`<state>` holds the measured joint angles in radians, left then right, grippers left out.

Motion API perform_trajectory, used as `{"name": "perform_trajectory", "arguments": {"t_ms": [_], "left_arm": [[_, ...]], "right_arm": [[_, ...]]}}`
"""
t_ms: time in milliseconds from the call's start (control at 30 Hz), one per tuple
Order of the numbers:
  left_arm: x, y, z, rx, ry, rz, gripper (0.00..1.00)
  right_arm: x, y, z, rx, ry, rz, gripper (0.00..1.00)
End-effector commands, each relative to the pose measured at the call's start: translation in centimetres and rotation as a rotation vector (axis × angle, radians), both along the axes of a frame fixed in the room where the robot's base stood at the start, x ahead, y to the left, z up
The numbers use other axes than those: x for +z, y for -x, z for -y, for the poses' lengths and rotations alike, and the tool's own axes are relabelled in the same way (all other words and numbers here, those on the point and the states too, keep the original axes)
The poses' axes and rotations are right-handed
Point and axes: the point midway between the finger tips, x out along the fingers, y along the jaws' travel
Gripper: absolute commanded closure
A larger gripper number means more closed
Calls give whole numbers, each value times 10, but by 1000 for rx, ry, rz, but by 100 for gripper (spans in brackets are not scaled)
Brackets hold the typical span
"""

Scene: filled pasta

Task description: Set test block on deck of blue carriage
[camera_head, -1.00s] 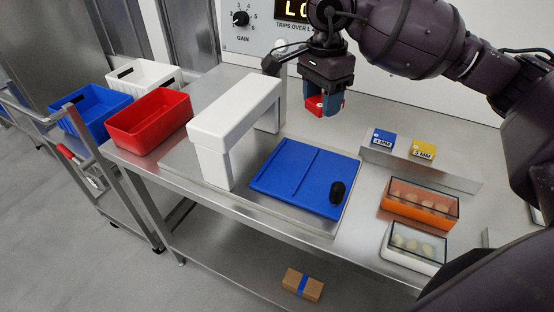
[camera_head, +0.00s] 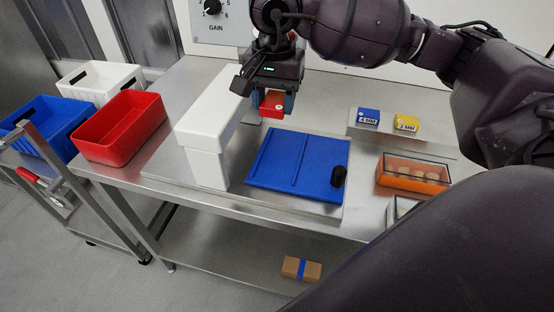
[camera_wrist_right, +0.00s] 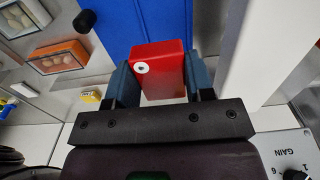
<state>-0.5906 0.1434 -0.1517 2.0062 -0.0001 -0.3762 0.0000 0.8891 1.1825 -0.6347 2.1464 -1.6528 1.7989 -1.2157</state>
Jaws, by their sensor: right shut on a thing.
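The red test block (camera_head: 272,104) is held between the blue-grey fingers of my right gripper (camera_head: 274,101). In the right wrist view the block (camera_wrist_right: 158,68) shows a white round mark and sits between both fingertips of the gripper (camera_wrist_right: 160,82). The blue carriage (camera_head: 301,162) lies flat on the bench, with a raised rib across its deck and a black knob (camera_head: 338,176) at its front right corner. The block is in the air above the far left part of the carriage, apart from it. My left gripper is not in view.
A white arch (camera_head: 206,150) stands just left of the carriage, close to my right gripper. A blue block (camera_head: 368,116) and a yellow block (camera_head: 406,123) sit on a metal ledge at right, behind an orange box (camera_head: 398,183). A red bin (camera_head: 121,127) stands at left.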

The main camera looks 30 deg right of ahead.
Motion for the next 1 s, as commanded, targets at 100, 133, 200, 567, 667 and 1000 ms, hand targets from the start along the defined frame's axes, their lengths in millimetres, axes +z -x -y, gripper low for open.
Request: {"name": "perform_trajectory", "arguments": {"t_ms": [100, 133, 200, 567, 667, 1000], "left_arm": [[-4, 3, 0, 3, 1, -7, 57], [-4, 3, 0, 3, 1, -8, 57], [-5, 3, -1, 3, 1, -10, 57], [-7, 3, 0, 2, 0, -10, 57], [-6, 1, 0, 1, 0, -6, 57], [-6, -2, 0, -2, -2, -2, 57]], "right_arm": [[-28, 1, 0, 0, -1, -7, 75], [-34, 1, 0, 0, -1, -7, 75], [-49, 1, 0, 0, -2, -6, 75], [-124, 1, 0, -2, -1, -6, 75], [-136, 0, -1, -2, -2, -3, 75], [-160, 0, 0, -2, 0, -3, 75]]}}
